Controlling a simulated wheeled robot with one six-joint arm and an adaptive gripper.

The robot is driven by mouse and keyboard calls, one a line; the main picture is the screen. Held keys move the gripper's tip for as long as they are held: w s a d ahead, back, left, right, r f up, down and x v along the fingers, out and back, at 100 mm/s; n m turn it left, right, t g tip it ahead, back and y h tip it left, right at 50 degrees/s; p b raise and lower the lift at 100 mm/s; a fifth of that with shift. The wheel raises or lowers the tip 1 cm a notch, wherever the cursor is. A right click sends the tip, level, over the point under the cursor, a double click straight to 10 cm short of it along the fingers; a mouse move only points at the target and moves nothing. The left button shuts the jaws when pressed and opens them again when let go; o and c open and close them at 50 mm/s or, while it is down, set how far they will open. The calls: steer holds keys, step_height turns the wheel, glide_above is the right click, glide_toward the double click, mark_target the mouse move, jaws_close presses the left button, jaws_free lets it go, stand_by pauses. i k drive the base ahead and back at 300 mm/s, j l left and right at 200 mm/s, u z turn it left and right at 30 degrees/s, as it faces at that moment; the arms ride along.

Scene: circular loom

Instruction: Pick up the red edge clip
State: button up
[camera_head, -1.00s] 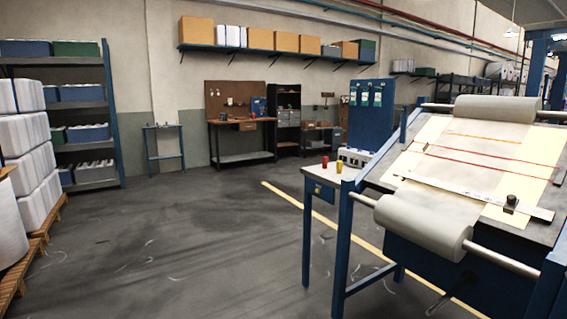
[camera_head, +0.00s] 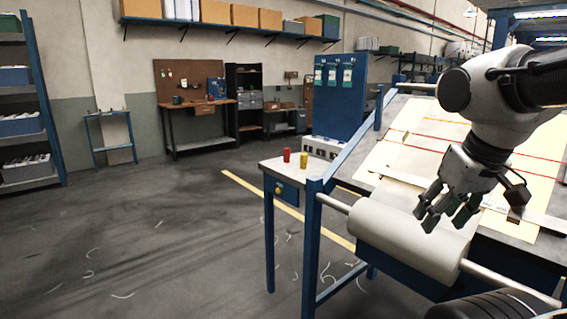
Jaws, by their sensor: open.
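A small red object (camera_head: 286,155), likely the red edge clip, stands upright on the grey top of a small blue side table (camera_head: 268,166) left of the loom. A similar yellow object (camera_head: 303,160) stands just right of it. My gripper (camera_head: 440,212) is open and empty. It hangs over the fabric roll at the front of the loom, well to the right of the red object and apart from it.
The sloped loom table (camera_head: 505,232) with its fabric roll (camera_head: 405,235) and metal rod lies below my arm. A white switch box (camera_head: 322,148) and blue cabinet (camera_head: 340,98) stand behind the side table. The floor (camera_head: 170,230) to the left is clear apart from scraps.

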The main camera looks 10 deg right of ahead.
mark_target(286, 151)
steer(key=i+l, duration=0.1)
steer(key=i, duration=0.25)
steer(key=i+z, duration=0.1)
steer(key=z, duration=0.4)
steer(key=i+j+z, duration=0.45)
steer(key=j, duration=0.2)
steer(key=j+z, duration=0.2)
steer(key=j, duration=0.15)
steer(key=i+j, duration=0.15)
steer(key=j, duration=0.25)
steer(key=i+j, duration=0.15)
steer(key=j, duration=0.3)
steer(key=i+j+z, duration=0.1)
steer(key=j, duration=0.3)
steer(key=i+j, duration=0.15)
steer(key=j, duration=0.25)
steer(key=i+j+z, duration=0.1)
steer(key=j, duration=0.35)
steer(key=i+j, duration=0.15)
steer(key=j, duration=0.3)
steer(key=i+j, duration=0.1)
steer(key=j, duration=0.3)
